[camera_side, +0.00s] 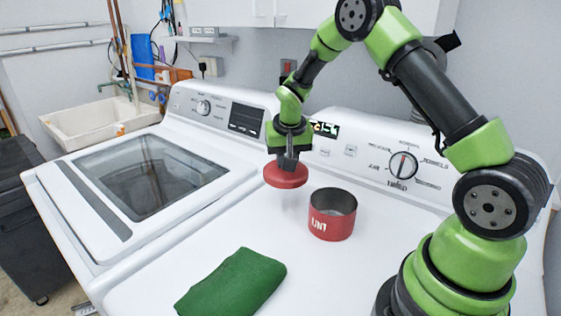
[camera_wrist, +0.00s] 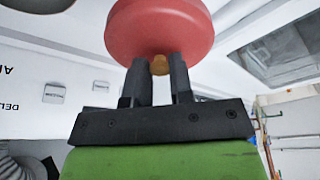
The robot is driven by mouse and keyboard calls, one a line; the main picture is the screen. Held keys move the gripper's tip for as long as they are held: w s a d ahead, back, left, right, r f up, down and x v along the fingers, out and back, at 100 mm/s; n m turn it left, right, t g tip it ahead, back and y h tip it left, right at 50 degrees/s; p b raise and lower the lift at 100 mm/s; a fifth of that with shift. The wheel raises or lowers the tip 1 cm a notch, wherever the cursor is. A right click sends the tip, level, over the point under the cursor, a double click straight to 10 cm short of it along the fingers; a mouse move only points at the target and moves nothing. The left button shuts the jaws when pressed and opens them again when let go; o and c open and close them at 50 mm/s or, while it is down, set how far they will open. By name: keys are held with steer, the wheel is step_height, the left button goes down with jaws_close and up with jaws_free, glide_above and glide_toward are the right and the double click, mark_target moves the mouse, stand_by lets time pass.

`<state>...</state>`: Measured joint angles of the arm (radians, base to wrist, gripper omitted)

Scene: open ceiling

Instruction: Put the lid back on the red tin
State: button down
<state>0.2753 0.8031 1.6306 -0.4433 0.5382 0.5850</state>
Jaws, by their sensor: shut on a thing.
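The red lid (camera_side: 286,176) is a round disc held in the air in the side view, to the left of the tin and above the white machine top. My gripper (camera_side: 288,160) is shut on the lid from above. In the wrist view, my gripper (camera_wrist: 157,72) has its two dark fingers on either side of a small tan knob (camera_wrist: 159,66) under the red lid (camera_wrist: 160,30). The red tin (camera_side: 332,222) stands upright and open on the white top, with lettering on its side. The tin is not clearly visible in the wrist view.
A folded green cloth (camera_side: 232,284) lies on the white top (camera_side: 300,275) at the front left. A control panel (camera_side: 385,160) with a knob rises behind the tin. A washer with a glass lid (camera_side: 150,180) stands to the left. The top around the tin is clear.

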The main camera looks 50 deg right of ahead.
steer(key=s+r+m+g, duration=0.25)
steer(key=s+m, duration=0.35)
steer(key=m, duration=0.4)
steer(key=s+r+m+g, duration=0.25)
steer(key=s+m, duration=0.35)
steer(key=m, duration=0.5)
steer(key=shift+y, duration=0.4)
steer(key=shift+w+a+f+x, duration=0.1)
steer(key=shift+w+a+x, duration=0.1)
steer(key=shift+x, duration=0.95)
steer(key=shift+w+a+f+x, duration=0.1)
steer(key=shift+w+x, duration=0.15)
steer(key=shift+x, duration=0.85)
steer(key=shift+w+a+x, duration=0.15)
steer(key=shift+w+x, duration=0.05)
steer(key=shift+x, duration=0.95)
steer(key=shift+f, duration=0.2)
steer(key=shift+c, duration=2.3)
jaws_free()
steer(key=shift+r, duration=0.1)
step_height(320, 180, up, 7)
